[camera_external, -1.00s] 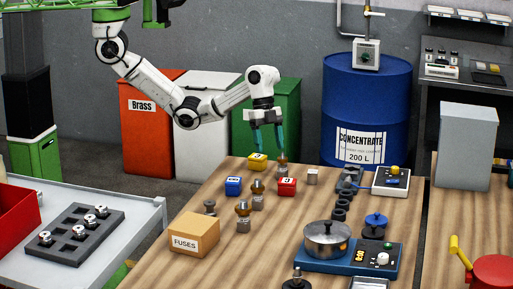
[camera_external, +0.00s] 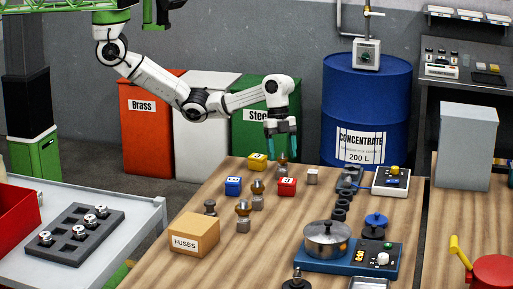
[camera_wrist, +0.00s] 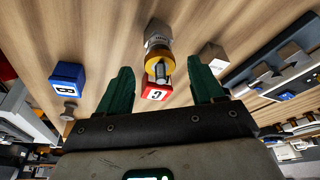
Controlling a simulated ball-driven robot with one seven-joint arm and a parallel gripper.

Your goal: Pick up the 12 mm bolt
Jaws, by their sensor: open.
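Several upright fasteners with grey bases and brass or grey upper parts stand on the wooden table; I cannot tell which is the 12 mm bolt. One fastener (camera_external: 282,168) stands at the back, just below my gripper (camera_external: 282,156), which is open and empty. In the wrist view a grey-and-brass fastener (camera_wrist: 158,58) shows between and beyond the fingertips of my gripper (camera_wrist: 163,74), apart from both. Other fasteners stand at centre (camera_external: 257,188), nearer the front (camera_external: 243,213) and at left (camera_external: 210,206).
A red block (camera_external: 287,187), blue block (camera_external: 233,186), yellow block (camera_external: 257,162) and grey cube (camera_external: 312,177) stand around the fasteners. A fuses box (camera_external: 190,240) is at front left, a pot (camera_external: 327,236) at front right. A dark rack (camera_external: 72,240) holds fasteners.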

